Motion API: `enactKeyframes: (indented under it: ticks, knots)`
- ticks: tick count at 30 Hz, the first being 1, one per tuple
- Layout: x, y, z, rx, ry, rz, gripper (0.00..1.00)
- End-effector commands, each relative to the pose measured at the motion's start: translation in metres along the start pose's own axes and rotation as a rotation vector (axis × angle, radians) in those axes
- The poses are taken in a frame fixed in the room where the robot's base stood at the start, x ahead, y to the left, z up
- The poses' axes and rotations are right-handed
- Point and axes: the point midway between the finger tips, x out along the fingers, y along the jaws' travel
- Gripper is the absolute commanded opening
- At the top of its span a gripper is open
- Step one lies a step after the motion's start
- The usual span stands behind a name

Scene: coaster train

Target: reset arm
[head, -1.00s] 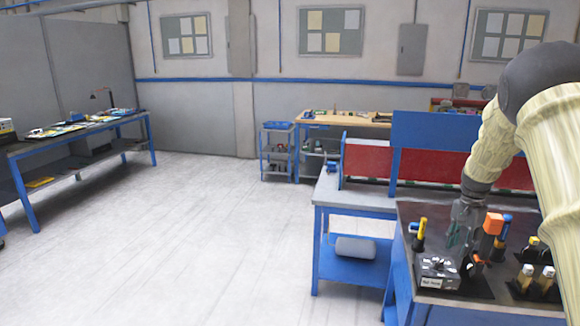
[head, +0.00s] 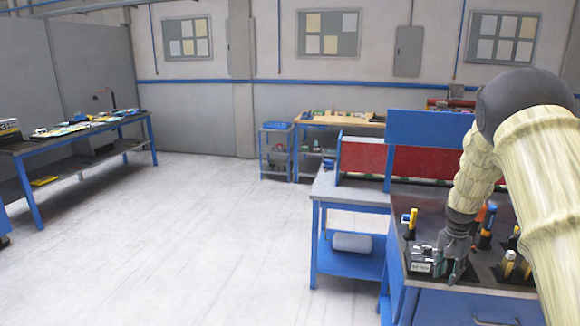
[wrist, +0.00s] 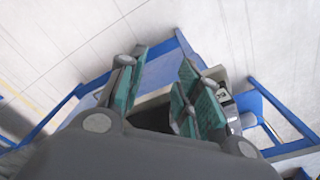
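My gripper (head: 452,262) hangs low over the near left part of the dark-topped workbench (head: 412,200), with its fingers pointing down. In the wrist view its green-padded fingers (wrist: 160,100) stand apart with nothing visible between them. In the head view, a small grey box with a white label (head: 422,262) is just left of the fingers. Whether they touch it cannot be told. My arm comes in from the right and hides part of the bench.
A yellow-handled tool (head: 411,222) stands behind the box, and several more tools (head: 487,232) stand to the right. A blue-framed bench with red panels (head: 366,158) is behind. A long table (head: 80,135) is at the far left. The pale floor (head: 200,240) between is clear.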

Motion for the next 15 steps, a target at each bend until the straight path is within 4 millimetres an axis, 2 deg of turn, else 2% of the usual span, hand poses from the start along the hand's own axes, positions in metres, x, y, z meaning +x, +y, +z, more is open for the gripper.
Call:
enactKeyframes:
  ticks: [5, 8, 9, 15]
  knots:
    - [0.057, 0.011, 0.029, -0.066, 0.008, 0.022, 0.34]
    - [0.100, 0.023, 0.055, -0.122, 0.016, 0.036, 0.34]
    - [0.119, 0.029, 0.068, -0.150, 0.018, 0.042, 0.34]
    - [0.203, 0.066, 0.138, -0.299, 0.033, 0.063, 0.34]
